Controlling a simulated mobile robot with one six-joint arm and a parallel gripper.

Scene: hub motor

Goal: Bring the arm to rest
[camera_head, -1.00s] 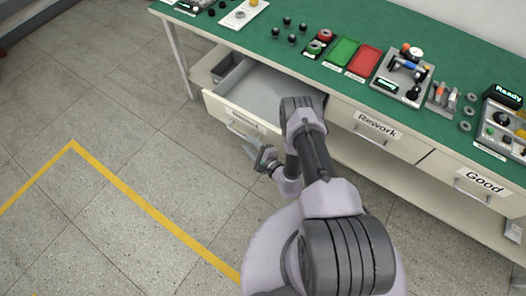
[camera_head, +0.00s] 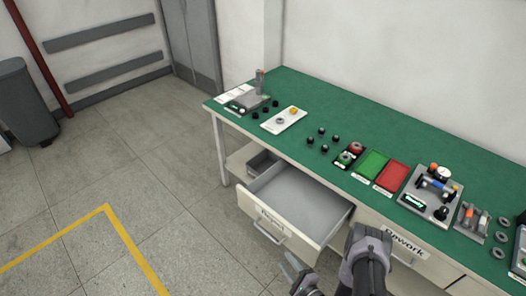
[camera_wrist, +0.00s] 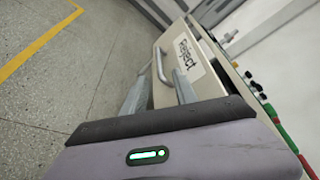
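My gripper (camera_head: 294,272) is low at the bottom edge of the head view, in front of the Reject drawer (camera_head: 265,210) and below its handle (camera_head: 268,234). In the wrist view the two grey fingers of my gripper (camera_wrist: 162,80) stand apart with nothing between them. The drawer handle (camera_wrist: 160,63) shows just past the fingertips, and I see a gap to it in the head view. The Reject drawer is pulled out and its visible inside is empty. My arm covers part of the drawer fronts at the lower right.
The green workbench (camera_head: 320,95) carries a white tray (camera_head: 284,120), a green bin (camera_head: 372,164), a red bin (camera_head: 391,177) and a fixture (camera_head: 430,195) with motor parts. The Rework drawer (camera_head: 400,246) is shut. Open floor with a yellow line (camera_head: 135,250) lies to the left.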

